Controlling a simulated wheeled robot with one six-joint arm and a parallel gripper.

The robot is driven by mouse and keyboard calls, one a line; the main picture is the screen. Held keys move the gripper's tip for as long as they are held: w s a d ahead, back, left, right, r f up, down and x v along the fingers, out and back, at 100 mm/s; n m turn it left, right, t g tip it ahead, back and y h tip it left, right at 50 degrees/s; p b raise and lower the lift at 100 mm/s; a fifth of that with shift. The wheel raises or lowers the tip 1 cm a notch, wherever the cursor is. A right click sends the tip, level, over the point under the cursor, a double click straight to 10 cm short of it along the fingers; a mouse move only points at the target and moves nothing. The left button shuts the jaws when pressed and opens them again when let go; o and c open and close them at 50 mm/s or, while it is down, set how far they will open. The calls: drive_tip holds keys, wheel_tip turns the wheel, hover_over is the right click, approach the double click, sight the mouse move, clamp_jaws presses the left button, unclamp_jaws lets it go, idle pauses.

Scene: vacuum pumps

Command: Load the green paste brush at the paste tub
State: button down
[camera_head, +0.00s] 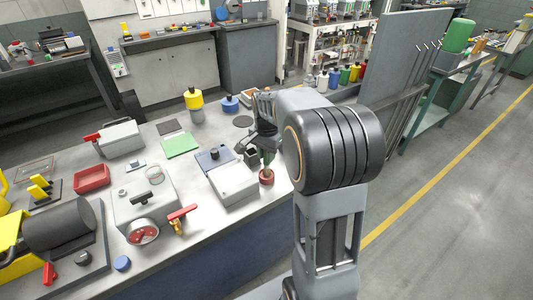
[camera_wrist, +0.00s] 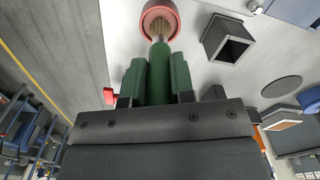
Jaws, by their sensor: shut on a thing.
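My gripper (camera_head: 264,141) is shut on the green paste brush (camera_head: 268,158) and holds it roughly upright, bristles down, at the table's right edge. In the wrist view the brush (camera_wrist: 158,72) runs away from my gripper (camera_wrist: 157,85), with its tan bristles at the far end. The bristles overlap the opening of the small round reddish paste tub (camera_wrist: 146,18). In the head view the tub (camera_head: 266,178) stands directly under the brush. The tip seems at or inside the rim; its depth in the paste cannot be told.
A dark square open holder (camera_wrist: 228,42) stands close beside the tub. A light grey box (camera_head: 233,183) is just left of it in the head view. A pump with a gauge (camera_head: 143,232) and a red tray (camera_head: 92,178) are further left. The table edge is close by.

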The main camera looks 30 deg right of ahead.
drive_tip(key=shift+f, duration=0.4)
idle(1.0)
drive_tip(key=shift+r+p, duration=2.8)
drive_tip(key=shift+r, duration=0.8)
drive_tip(key=shift+f, duration=0.1)
